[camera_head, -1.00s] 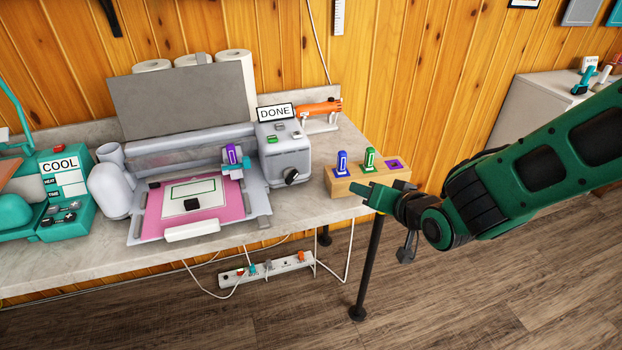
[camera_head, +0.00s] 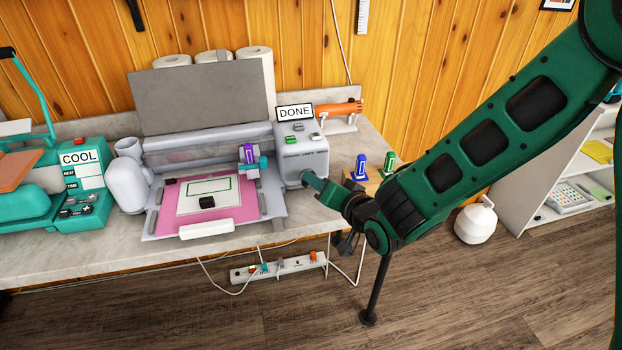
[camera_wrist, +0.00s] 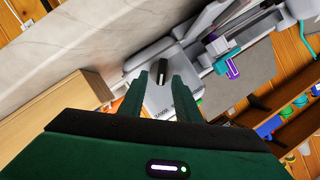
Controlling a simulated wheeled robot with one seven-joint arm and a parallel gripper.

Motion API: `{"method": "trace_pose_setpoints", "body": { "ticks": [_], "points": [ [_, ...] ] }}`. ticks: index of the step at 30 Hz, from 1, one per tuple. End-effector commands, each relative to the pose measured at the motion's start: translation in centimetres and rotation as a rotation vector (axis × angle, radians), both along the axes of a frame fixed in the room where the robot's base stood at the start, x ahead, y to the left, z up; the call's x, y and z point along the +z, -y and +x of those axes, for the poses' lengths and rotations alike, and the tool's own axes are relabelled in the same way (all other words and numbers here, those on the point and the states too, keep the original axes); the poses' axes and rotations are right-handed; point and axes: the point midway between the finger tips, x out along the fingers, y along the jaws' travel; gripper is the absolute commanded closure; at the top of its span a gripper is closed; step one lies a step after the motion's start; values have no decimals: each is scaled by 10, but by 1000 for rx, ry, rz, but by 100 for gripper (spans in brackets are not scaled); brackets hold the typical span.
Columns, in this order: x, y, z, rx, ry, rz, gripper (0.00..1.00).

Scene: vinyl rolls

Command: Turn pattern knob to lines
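The grey cutting machine (camera_head: 205,150) stands on the counter with a DONE sign (camera_head: 294,112) on its right-hand housing (camera_head: 301,148). The pattern knob (camera_wrist: 163,70) is dark with a pale stripe and shows in the wrist view just beyond and between my fingertips. In the head view my gripper covers most of it. My gripper (camera_head: 308,179) is at the front of the housing; it also shows in the wrist view (camera_wrist: 162,84). Its fingers are apart, one on each side of the knob, with no clear contact.
A pink mat (camera_head: 238,212) lies on the machine. A teal press (camera_head: 83,185) with a COOL sign stands at left.

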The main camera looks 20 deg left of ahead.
Motion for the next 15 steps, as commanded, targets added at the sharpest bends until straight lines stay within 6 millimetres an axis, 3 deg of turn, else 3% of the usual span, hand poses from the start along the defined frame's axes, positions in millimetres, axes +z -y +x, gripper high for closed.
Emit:
{"method": "trace_pose_setpoints", "body": {
  "ticks": [14,15],
  "points": [
    [-4,-4,7,-8,0,-1,70],
    [-4,-3,7,-8,0,-1,79]
  ]
}}
